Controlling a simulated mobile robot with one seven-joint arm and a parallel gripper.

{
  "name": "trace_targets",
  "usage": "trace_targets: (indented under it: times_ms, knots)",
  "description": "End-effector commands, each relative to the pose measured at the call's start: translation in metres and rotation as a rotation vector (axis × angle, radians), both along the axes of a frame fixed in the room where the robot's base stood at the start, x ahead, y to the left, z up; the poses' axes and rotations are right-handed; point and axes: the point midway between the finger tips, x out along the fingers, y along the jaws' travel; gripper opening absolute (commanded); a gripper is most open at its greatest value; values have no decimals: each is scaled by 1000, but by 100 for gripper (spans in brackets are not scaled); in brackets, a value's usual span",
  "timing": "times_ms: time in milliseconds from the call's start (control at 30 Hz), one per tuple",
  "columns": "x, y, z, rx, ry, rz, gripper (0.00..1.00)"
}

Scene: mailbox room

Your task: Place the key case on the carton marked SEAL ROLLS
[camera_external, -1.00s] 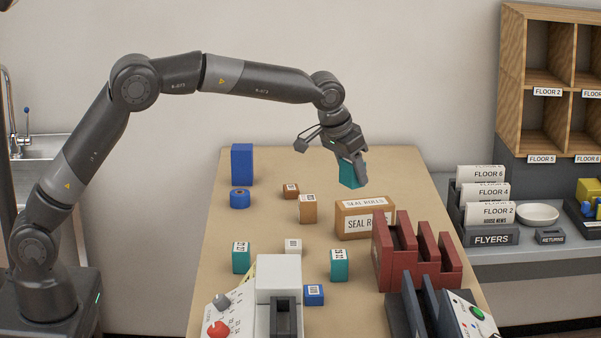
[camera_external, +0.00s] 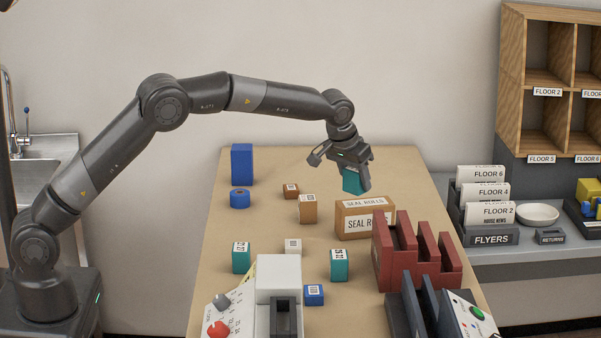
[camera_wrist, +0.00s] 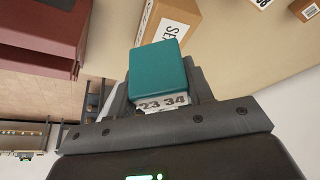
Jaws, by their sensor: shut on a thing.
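My gripper (camera_external: 355,175) is shut on a teal case (camera_external: 352,182), which I take for the key case. In the wrist view the teal case (camera_wrist: 160,68) sits between the fingers of my gripper (camera_wrist: 158,92), with a white strip reading 23 34 at its gripper end. The brown SEAL ROLLS carton (camera_external: 351,223) stands on the table, with white labels on its top and front. In the external view the case is in the air above and behind the carton, apart from it. In the wrist view the carton (camera_wrist: 188,12) is partly hidden behind the case.
A dark red slotted rack (camera_external: 410,262) stands close at the carton's front right. A small brown box (camera_external: 308,209) is to its left. Teal boxes (camera_external: 339,265) and a white machine (camera_external: 278,275) are nearer the front. A blue box (camera_external: 242,164) and blue roll (camera_external: 240,199) stand back left.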

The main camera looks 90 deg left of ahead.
Motion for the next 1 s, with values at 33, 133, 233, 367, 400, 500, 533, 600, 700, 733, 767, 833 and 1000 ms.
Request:
trace_targets:
  times_ms: [33,133,233,367,400,500,533,600,700,733,767,833,1000]
  knots:
    - [0,1,-2,0,0,0,19]
    - [0,1,-13,-2,3,0,19]
    - [0,1,-29,-2,3,0,19]
    - [0,1,-41,-1,1,0,19]
    - [0,1,-41,0,0,0,19]
    - [0,1,-40,0,0,0,19]
    - [0,1,-40,0,0,0,19]
    - [0,1,-41,-1,1,0,19]
    - [0,1,-44,-1,1,0,19]
    - [0,1,-43,-1,1,0,49]
    - [0,1,-43,-1,1,0,52]
    - [0,1,-43,-1,1,0,58]
    - [0,1,-43,-1,1,0,69]
